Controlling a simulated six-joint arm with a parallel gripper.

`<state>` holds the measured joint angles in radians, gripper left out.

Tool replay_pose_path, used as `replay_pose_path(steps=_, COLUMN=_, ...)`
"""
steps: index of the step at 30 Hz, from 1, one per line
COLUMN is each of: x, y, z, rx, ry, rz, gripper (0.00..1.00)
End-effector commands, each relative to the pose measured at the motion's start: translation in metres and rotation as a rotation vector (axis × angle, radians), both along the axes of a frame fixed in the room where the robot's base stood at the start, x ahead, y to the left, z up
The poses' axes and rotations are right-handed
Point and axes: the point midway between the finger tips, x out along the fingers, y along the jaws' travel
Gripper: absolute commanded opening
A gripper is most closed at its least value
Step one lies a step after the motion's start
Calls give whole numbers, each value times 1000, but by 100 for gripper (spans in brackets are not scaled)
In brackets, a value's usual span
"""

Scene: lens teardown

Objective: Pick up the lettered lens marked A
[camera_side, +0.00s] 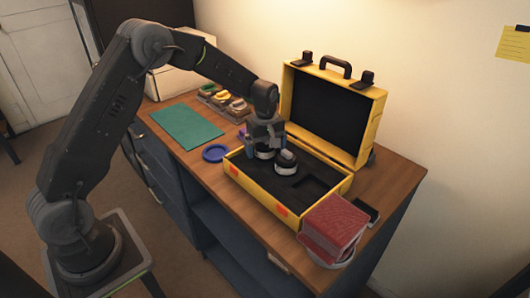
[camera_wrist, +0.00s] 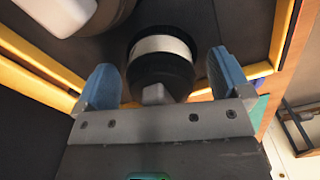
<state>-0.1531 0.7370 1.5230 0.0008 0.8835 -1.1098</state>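My gripper (camera_side: 265,146) points down into the left part of the open yellow case (camera_side: 328,186). In the wrist view its two blue fingers stand apart (camera_wrist: 165,80), one on each side of a black lens with a white band (camera_wrist: 163,46). A gap shows between each finger and that lens, so the gripper is open. This lens (camera_side: 264,154) is partly hidden by the gripper in the side view. A second black lens with a white band (camera_side: 286,163) sits just to its right; it also shows at the upper left in the wrist view (camera_wrist: 65,12). I cannot read a letter on either lens.
The case's raised lid (camera_side: 330,112) stands behind my gripper. A blue round dish (camera_side: 216,153) and a green mat (camera_side: 187,126) lie to the left. Several small coloured items (camera_side: 222,98) sit at the back.

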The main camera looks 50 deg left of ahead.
Motion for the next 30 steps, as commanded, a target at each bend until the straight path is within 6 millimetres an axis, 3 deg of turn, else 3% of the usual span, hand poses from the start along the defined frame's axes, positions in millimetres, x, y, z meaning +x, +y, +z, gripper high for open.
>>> replay_pose_path(steps=2, x=0, y=0, z=0, rx=0, ry=0, rz=0, gripper=88)
replay_pose_path(steps=17, x=1, y=0, z=2, rx=0, ry=-3, rz=0, gripper=40)
replay_pose_path(steps=25, x=1, y=0, z=4, rx=0, ry=-4, rz=0, gripper=39)
replay_pose_path(steps=30, x=1, y=0, z=16, rx=1, ry=-7, rz=0, gripper=39)
